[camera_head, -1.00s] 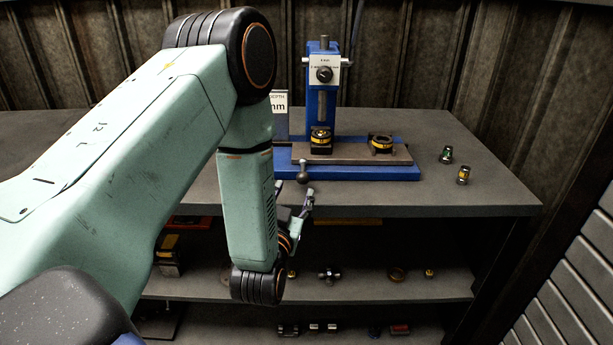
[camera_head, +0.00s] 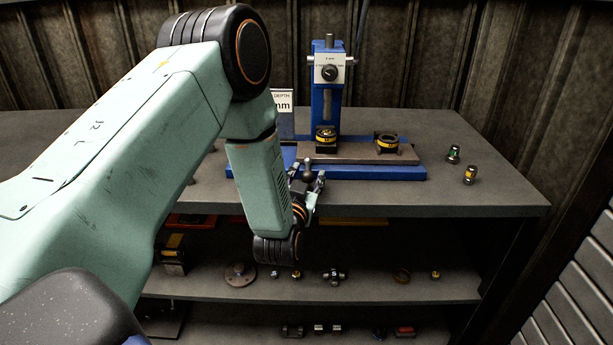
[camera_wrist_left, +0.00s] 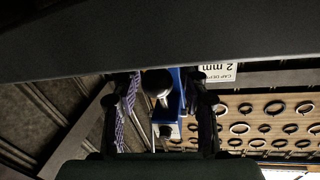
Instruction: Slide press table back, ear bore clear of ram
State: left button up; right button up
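The blue press (camera_head: 328,105) stands on the bench with its ram above the left end of the brown-grey sliding table (camera_head: 355,154). A black part with a yellow band (camera_head: 326,139) sits on the table under the ram. A similar banded part (camera_head: 387,142) sits at the right end. A dark ball knob (camera_head: 308,168) stands at the table's left front. My left gripper (camera_head: 313,184) is open at the knob. In the left wrist view the knob (camera_wrist_left: 157,82) appears between the two spread fingers, with no visible contact. My right gripper is not in view.
The blue press base (camera_head: 380,173) lies under the table. A depth sign (camera_head: 284,102) stands behind my left arm. Two small banded parts, one green (camera_head: 453,154) and one yellow (camera_head: 470,174), stand on the bench at right. Shelves below hold several loose parts.

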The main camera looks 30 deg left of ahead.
pick_arm(q)
jog(key=shift+c, duration=0.7)
jog(key=shift+d+r, duration=0.1)
jog(key=shift+d, duration=0.15)
jog(key=c, duration=0.3)
jog(key=shift+a, duration=0.1)
grip_shut()
